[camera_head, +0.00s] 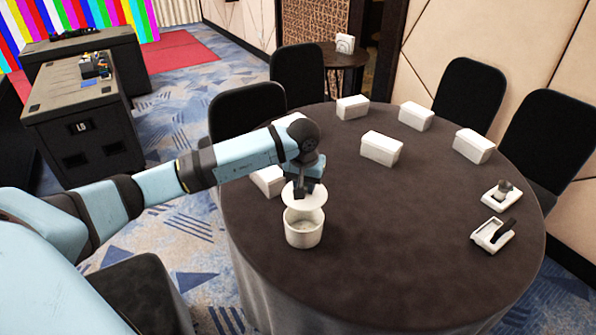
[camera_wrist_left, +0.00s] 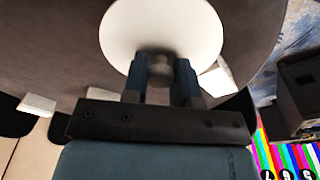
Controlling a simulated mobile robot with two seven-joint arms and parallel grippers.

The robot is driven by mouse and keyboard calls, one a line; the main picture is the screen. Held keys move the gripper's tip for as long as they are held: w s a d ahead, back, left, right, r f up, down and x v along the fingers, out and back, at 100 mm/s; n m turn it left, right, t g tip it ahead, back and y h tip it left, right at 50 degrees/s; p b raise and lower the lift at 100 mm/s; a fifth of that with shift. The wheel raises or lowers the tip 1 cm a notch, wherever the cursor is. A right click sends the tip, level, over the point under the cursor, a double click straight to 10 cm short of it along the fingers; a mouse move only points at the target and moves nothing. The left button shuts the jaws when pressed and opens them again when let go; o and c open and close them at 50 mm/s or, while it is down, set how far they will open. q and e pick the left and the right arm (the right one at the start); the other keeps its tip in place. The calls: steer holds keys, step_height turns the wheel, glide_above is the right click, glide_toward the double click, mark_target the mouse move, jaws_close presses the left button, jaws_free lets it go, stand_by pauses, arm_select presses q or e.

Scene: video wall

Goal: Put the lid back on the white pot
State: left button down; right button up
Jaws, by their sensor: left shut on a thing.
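The white pot (camera_head: 303,232) stands open and upright on the round dark table (camera_head: 400,230), near its left edge. The white round lid (camera_head: 304,198) is above the pot, and part of the pot's inside shows below it. My left gripper (camera_head: 305,186) is shut on the lid's knob from above. In the left wrist view the lid (camera_wrist_left: 160,22) fills the top middle, and the two fingers of the gripper (camera_wrist_left: 161,70) close around its knob. The pot is hidden behind the lid there. My right gripper is in neither view.
Several white boxes (camera_head: 381,149) stand on the far part of the table, one partly behind my left gripper. Two white trays (camera_head: 492,236) with dark items lie at the right. Black chairs (camera_head: 470,95) surround the table. The tabletop's front middle is clear.

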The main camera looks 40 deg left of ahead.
arm_select(q)
steer(key=shift+s+d+f, duration=0.1)
steer(key=shift+s+f, duration=0.1)
steer(key=shift+f+b, duration=0.35)
steer(key=shift+f, duration=0.4)
steer(key=shift+f+b, duration=0.35)
steer(key=shift+f, duration=0.45)
step_height(320, 180, down, 2)
steer(key=shift+f+b, duration=0.2)
steer(key=shift+b, duration=0.65)
steer(key=shift+f, duration=0.35)
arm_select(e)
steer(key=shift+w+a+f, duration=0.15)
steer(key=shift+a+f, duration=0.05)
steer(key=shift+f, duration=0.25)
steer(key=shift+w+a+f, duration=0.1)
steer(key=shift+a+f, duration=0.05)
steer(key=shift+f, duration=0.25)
arm_select(q)
steer(key=shift+b, duration=0.45)
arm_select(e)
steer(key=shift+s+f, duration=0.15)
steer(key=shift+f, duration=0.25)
arm_select(q)
steer(key=shift+f+b, duration=0.15)
steer(key=shift+b, duration=0.6)
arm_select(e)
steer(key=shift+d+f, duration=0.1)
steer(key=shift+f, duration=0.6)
